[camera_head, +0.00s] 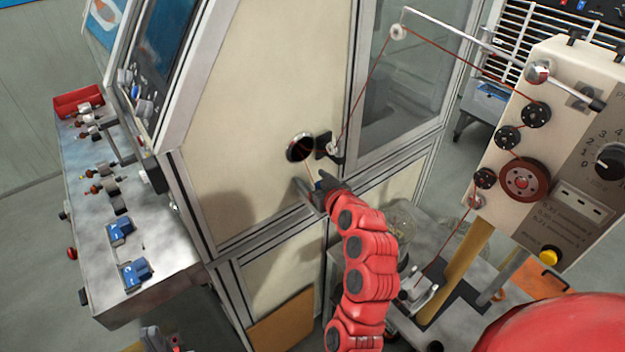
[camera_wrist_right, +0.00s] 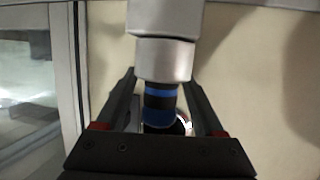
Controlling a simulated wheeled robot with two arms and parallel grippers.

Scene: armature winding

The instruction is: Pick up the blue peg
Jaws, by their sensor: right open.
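A blue-and-black banded peg (camera_wrist_right: 160,104) shows in the right wrist view, below a stepped silver cylinder (camera_wrist_right: 165,58). Whether the two are joined I cannot tell. My right gripper (camera_wrist_right: 161,76) is open, with one dark finger on each side of the peg; contact is not clear. In the head view my right gripper (camera_head: 312,190) is at the cream machine panel, just below its round dark hole (camera_head: 300,147). A small blue spot shows between its fingers. My left gripper (camera_head: 160,341) is only partly in view at the bottom edge, and its jaws are unclear.
A metal bench (camera_head: 165,240) at the left carries blue fixtures (camera_head: 120,231) and a red tray (camera_head: 79,101). A red wire runs over pulleys to a wire-feed box (camera_head: 560,130) at the right, crossing near my right gripper. The cream panel (camera_head: 260,90) stands close ahead.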

